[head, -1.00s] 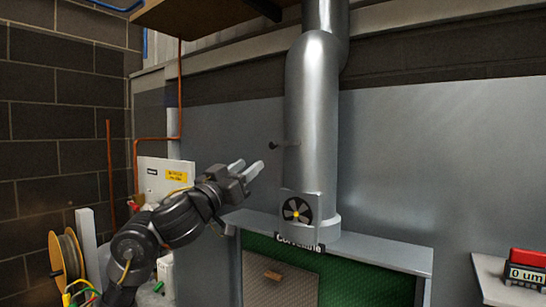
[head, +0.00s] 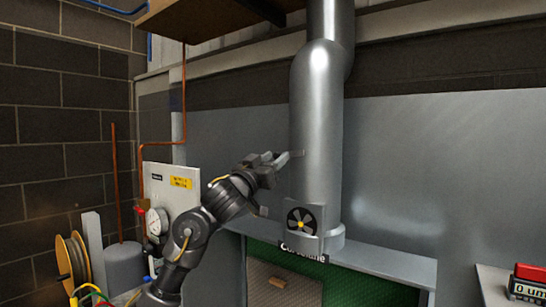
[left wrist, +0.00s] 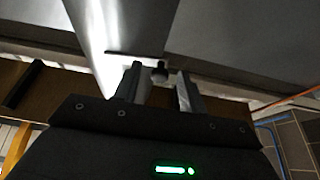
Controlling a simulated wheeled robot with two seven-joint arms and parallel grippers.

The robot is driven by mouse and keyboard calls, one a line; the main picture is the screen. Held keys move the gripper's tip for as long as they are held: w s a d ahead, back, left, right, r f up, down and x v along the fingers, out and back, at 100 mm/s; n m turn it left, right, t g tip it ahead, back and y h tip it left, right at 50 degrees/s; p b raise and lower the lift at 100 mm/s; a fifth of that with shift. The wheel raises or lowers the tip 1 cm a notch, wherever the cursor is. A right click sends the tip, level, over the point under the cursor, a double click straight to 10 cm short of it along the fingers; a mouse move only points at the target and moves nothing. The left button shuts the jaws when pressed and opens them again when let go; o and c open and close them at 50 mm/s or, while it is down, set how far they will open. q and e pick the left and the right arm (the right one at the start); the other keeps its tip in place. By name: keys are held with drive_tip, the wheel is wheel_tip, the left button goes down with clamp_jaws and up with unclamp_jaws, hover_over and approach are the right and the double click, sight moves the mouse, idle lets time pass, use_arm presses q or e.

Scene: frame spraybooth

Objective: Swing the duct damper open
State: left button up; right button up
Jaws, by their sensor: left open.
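The silver duct (head: 316,120) rises vertically above the booth. The damper lever (left wrist: 135,57) is a thin rod on the duct's left side, ending in a dark round knob (left wrist: 160,72). My left gripper (head: 282,157) is open beside the duct, at about the lever's height. In the left wrist view my left gripper (left wrist: 158,78) has its two fingers on either side of the knob; I cannot tell whether they touch it. In the head view the gripper hides most of the lever. My right gripper is not in view.
A black fan-like dial (head: 300,221) sits on the duct's base above the green-fronted booth (head: 345,284). A white panel with a yellow label (head: 180,183) and a pressure gauge (head: 157,221) stand left behind my arm. A wooden shelf (head: 205,18) hangs above.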

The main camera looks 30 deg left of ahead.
use_arm(q)
drive_tip(key=c, duration=0.8)
clamp_jaws()
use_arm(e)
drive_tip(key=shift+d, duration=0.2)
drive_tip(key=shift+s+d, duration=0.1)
use_arm(q)
drive_tip(key=shift+f, duration=0.1)
